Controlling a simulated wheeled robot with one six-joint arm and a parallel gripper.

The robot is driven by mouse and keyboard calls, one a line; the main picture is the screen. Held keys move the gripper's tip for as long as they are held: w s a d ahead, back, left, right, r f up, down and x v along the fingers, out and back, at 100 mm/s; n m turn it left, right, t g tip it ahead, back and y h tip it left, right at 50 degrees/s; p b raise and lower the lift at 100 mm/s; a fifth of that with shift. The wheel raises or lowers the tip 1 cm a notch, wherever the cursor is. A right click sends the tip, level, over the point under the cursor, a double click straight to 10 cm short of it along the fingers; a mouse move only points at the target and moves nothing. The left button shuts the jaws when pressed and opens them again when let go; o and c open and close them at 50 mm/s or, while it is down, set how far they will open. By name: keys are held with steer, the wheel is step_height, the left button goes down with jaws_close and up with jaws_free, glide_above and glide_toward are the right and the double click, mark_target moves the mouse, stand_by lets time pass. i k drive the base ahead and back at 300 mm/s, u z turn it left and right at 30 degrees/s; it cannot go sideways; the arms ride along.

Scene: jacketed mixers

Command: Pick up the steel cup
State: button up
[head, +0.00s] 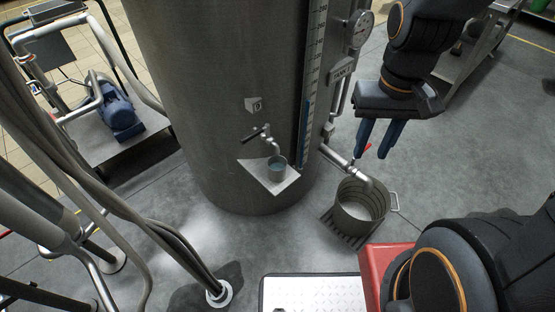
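The steel cup (277,170) is small and stands upright on a small shelf (258,178) fixed to the front of a large grey tank. A tap (266,140) is just above the cup, and the inside of the cup looks bluish. My gripper (376,152) hangs to the right of the tank with its two blue fingers pointing down. The fingers are apart with nothing seen between them. The gripper is well to the right of the cup and not touching it.
The tank (220,90) carries a level scale and a gauge (359,28). A bottom pipe with a red-handled valve leads to a metal bucket (352,215) on a floor grate. Hoses (130,215) run at left. A cart with a blue motor (117,108) stands behind them.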

mark_target(276, 165)
steer(key=z, duration=0.05)
steer(key=k, duration=1.1)
steer(key=u, duration=0.8)
steer(key=i, duration=1)
steer(key=z, duration=0.5)
